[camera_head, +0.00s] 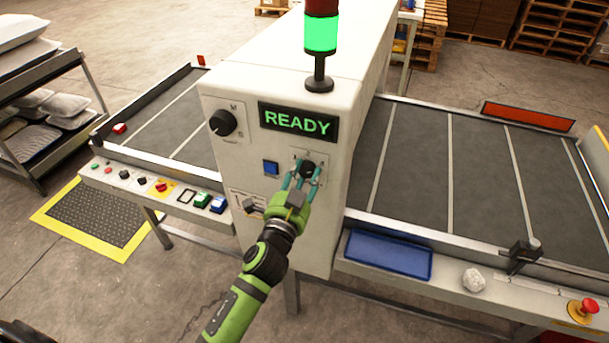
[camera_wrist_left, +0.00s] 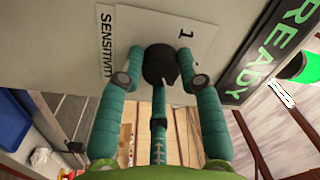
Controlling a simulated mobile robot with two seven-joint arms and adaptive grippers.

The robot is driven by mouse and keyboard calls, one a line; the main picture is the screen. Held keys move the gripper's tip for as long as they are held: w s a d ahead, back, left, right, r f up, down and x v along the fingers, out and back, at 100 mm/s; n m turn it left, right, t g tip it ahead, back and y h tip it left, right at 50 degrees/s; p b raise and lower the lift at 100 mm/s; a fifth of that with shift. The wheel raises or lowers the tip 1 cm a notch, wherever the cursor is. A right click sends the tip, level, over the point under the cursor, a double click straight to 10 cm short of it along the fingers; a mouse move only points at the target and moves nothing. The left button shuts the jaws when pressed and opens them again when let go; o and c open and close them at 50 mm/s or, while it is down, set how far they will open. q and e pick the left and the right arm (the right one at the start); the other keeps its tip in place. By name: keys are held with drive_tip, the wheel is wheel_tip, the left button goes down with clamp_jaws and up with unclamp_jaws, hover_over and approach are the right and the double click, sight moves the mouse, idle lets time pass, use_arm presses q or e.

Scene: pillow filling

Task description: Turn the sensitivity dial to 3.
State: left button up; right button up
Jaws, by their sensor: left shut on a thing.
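The sensitivity dial (camera_head: 307,167) is a black knob on a white plate, on the machine's front panel below the READY display. In the left wrist view the dial (camera_wrist_left: 159,64) sits beside the word SENSITIVITY, and a "1" shows on its plate. My right gripper is not in view.
A larger black knob (camera_head: 223,122) and a blue button (camera_head: 271,167) are left of the dial. The READY display (camera_head: 298,122) is lit green. A blue tray (camera_head: 388,254), a white lump (camera_head: 473,280) and a red stop button (camera_head: 583,309) are on the right ledge.

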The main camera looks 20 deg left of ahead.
use_arm(q)
drive_tip(key=shift+a+f, duration=0.15)
drive_tip(key=shift+f, duration=0.25)
drive_tip(key=o, duration=1.2)
drive_tip(key=shift+c, duration=0.2)
drive_tip(key=shift+a+r, duration=0.1)
drive_tip(key=shift+r, duration=0.05)
drive_tip(key=shift+s, duration=0.35)
drive_tip(key=s, duration=1.1)
drive_tip(key=shift+s+f, duration=0.15)
drive_tip(key=shift+f, duration=0.1)
